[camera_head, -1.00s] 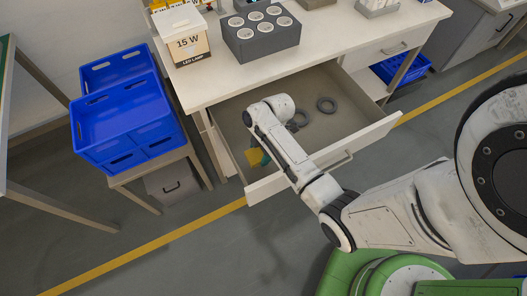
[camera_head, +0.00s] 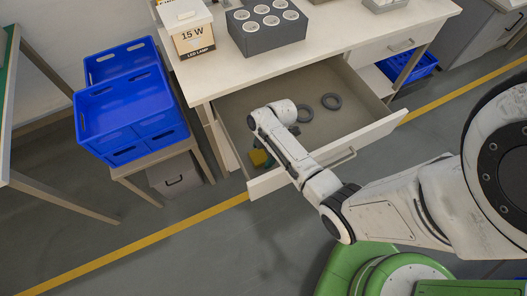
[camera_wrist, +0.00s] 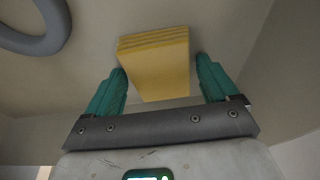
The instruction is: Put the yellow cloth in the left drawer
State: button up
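The left drawer (camera_head: 232,105) is pulled open under the white worktop. The folded yellow cloth (camera_wrist: 158,65) is inside it, near its left front corner; only a small patch of the cloth (camera_head: 258,158) shows past my arm in the head view. My gripper (camera_wrist: 161,66) reaches down into the drawer. Its teal fingers are apart, either side of the cloth, with a visible gap on the right; the left fingertip looks close to the cloth's edge. My gripper looks open. Most of it is hidden behind my wrist in the head view.
A lamp box (camera_head: 194,38) and a grey bulb holder (camera_head: 262,40) stand on the worktop (camera_head: 330,42). Blue crates (camera_head: 130,108) stand at left. The drawer's front panel (camera_head: 375,138) is a raised edge.

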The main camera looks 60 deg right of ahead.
jog(key=shift+o, duration=0.5)
jog(key=shift+r, duration=0.15)
jog(key=shift+r, duration=0.2)
jog(key=p+v, duration=0.1)
jog(key=v, duration=1)
jog(key=shift+r, duration=0.3)
dwell(0.3)
